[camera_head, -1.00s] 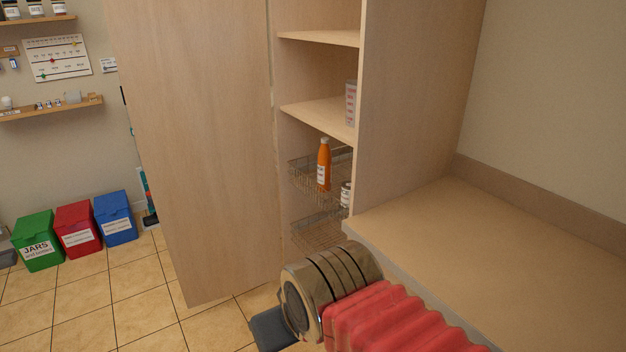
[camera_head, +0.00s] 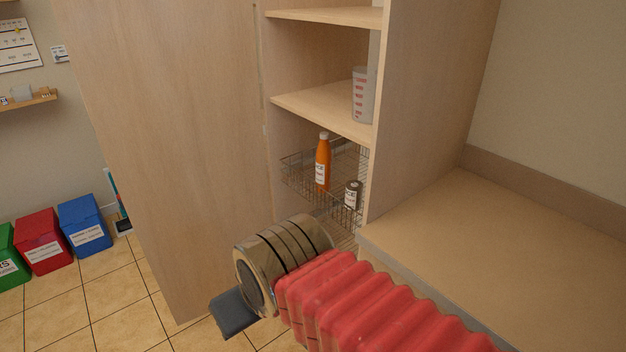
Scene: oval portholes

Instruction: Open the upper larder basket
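The upper larder basket (camera_head: 300,178) is a wire basket inside the tall wooden cupboard, below the shelves. It holds an orange bottle (camera_head: 323,165) and a dark jar with a white label (camera_head: 352,196), and sits within the cupboard. A lower wire basket (camera_head: 343,236) is mostly hidden behind my arm. My arm, with a red ribbed sleeve and a metal collar, crosses the lower middle, in front of the cupboard. A dark grey piece (camera_head: 233,312) at its end is all that shows of my gripper; its fingertips are hidden. No contact with the basket shows.
The cupboard door (camera_head: 165,130) stands open at the left. A cupboard side panel (camera_head: 430,90) and a worktop (camera_head: 500,240) bound the opening on the right. Coloured bins (camera_head: 85,222) are at the far left on the tiled floor.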

